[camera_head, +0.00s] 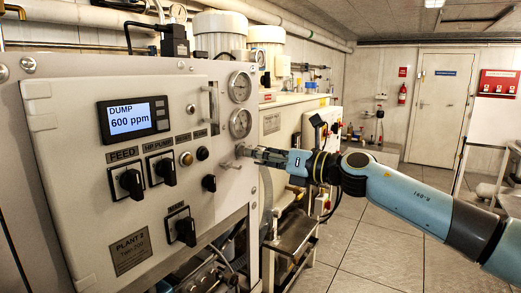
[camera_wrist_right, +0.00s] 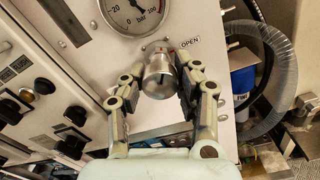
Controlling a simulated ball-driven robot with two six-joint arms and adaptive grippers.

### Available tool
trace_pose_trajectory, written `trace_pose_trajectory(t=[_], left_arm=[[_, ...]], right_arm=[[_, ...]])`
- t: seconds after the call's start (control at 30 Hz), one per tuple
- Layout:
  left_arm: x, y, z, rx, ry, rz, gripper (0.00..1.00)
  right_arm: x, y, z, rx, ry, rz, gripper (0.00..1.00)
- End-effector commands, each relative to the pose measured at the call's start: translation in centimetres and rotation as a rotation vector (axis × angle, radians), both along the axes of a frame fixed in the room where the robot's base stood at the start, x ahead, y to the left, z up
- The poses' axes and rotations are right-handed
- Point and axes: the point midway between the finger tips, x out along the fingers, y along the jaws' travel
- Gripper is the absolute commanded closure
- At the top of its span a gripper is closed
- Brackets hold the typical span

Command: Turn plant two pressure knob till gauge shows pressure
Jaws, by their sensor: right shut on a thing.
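The silver pressure knob (camera_wrist_right: 158,80) sits on the panel face just below a round gauge, beside an "OPEN" label (camera_wrist_right: 190,41). My right gripper (camera_wrist_right: 159,88) has a finger on each side of the knob and is shut on it. In the head view this gauge (camera_head: 241,123) is below a second gauge (camera_head: 240,87). My left gripper is not in view.
The panel has a display (camera_head: 131,119) reading "DUMP 600 ppm", several black switches (camera_head: 131,181) and a plate (camera_head: 130,251) that seems to read "PLANT 2". Hoses (camera_wrist_right: 275,75) and a blue filter housing (camera_wrist_right: 242,80) are right of the panel. Open floor (camera_head: 365,250) lies right.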

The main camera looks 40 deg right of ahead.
Motion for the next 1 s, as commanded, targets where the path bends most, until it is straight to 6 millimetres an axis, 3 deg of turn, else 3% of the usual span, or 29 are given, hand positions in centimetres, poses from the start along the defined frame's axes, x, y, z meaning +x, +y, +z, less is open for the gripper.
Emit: trace_pose_trajectory(t=[0.63, 0.67, 0.7, 0.83, 1.0], left_arm=[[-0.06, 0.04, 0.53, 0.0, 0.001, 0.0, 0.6], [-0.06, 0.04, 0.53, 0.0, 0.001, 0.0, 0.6], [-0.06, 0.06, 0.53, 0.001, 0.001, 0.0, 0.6], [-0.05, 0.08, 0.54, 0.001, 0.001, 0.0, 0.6], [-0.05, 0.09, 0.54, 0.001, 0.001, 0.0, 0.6]], right_arm=[[0.05, -0.04, 0.12, 0.056, 0.021, -0.002, 1.0], [0.05, -0.04, 0.12, 0.056, 0.021, -0.002, 0.66], [0.05, -0.04, 0.12, 0.056, 0.021, -0.002, 0.6], [0.03, -0.03, 0.08, 0.055, 0.021, -0.001, 0.44], [0.02, -0.02, 0.04, 0.056, 0.022, 0.0, 0.44]])
